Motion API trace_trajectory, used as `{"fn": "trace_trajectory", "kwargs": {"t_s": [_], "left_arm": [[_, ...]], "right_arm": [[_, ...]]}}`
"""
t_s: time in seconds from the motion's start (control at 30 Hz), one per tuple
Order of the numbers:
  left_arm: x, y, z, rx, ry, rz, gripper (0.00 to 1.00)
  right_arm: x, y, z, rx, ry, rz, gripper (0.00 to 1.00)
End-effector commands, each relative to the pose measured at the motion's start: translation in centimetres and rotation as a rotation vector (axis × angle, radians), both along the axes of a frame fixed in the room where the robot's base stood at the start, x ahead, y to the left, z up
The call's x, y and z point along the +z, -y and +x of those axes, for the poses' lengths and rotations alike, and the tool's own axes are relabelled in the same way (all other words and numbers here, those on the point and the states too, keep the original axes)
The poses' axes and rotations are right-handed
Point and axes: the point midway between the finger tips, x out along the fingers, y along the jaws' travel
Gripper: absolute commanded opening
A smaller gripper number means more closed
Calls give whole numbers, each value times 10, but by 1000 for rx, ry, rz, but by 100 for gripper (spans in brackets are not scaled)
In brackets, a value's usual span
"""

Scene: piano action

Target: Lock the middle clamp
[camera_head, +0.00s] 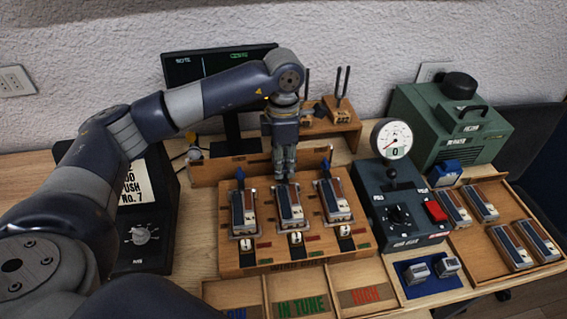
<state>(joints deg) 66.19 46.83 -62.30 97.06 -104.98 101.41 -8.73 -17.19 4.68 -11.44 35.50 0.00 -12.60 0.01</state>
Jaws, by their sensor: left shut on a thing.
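My left gripper (285,172) points down at the back of the wooden fixture (295,258), shut at the middle clamp, whose lever it hides. The middle block (289,207) sits in its slot just in front of the fingers. The left clamp (240,179) and right clamp (325,168) show upright blue-tipped levers behind the left block (243,213) and right block (333,200). How far the middle lever is turned cannot be seen. My right gripper is not in view.
A gauge box (400,215) with dial and red button stands right of the fixture. A wooden tray (470,245) holds several more blocks. Labelled bins (240,295) lie in front. A monitor (185,68) and a tuning-fork stand (340,115) are behind; a green machine (440,130) is back right.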

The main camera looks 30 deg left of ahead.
Motion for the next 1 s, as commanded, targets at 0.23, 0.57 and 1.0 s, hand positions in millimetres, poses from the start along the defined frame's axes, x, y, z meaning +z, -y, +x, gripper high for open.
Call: {"fn": "trace_trajectory", "kwargs": {"t_s": [0.23,0.57,1.0], "left_arm": [[2,0,1,-7,4,0,4],[1,0,1,-6,3,0,48],[19,0,2,-5,6,-1,48]], "right_arm": [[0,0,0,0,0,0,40],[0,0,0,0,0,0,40],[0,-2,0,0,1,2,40]]}}
